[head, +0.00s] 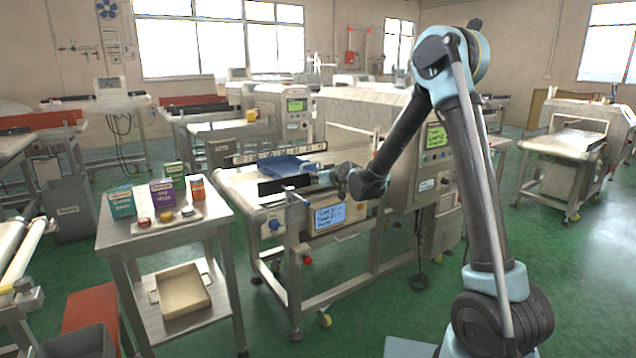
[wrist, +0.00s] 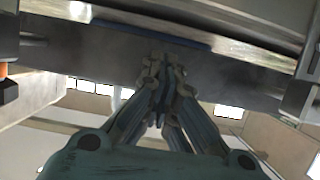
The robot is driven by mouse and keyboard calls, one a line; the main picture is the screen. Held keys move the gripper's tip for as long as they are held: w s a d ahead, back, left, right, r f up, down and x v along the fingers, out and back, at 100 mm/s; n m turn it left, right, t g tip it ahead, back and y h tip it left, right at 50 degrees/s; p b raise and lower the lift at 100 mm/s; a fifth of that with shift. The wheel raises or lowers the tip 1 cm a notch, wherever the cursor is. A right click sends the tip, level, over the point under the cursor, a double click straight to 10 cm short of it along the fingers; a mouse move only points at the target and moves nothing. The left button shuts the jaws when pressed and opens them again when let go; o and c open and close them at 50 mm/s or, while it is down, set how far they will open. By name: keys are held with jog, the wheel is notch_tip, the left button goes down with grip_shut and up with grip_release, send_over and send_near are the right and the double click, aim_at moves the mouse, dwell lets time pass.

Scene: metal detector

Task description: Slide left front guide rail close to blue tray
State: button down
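The blue tray (head: 287,167) sits on the conveyor of the metal detector, and a blue strip (wrist: 150,34) shows beyond a dark bar in the wrist view. The left front guide rail (head: 284,186) is a dark bar along the tray's near side; a narrow gap seems to separate them. It appears as the wide grey-dark bar (wrist: 110,52) in the wrist view. My gripper (head: 322,178) is by the right end of this rail. In the wrist view my gripper's fingers (wrist: 164,75) meet with nothing seen between them, at the rail's face; contact is unclear.
The back guide rail (head: 280,153) runs behind the tray. A blue-lit control panel (head: 329,216) sits below the conveyor's near side. A side table (head: 168,238) with boxes stands at the left. Green floor (head: 376,318) is clear in front of the conveyor.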

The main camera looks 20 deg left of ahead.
jog(key=shift+w+a, duration=1.2)
jog(key=shift+a, duration=0.2)
dwell(0.4)
jog(key=a+r+v, duration=0.1)
jog(key=r+v, duration=0.2)
jog(key=v, duration=1.2)
jog(key=shift+w, duration=0.25)
dwell(1.0)
jog(key=shift+d, duration=0.1)
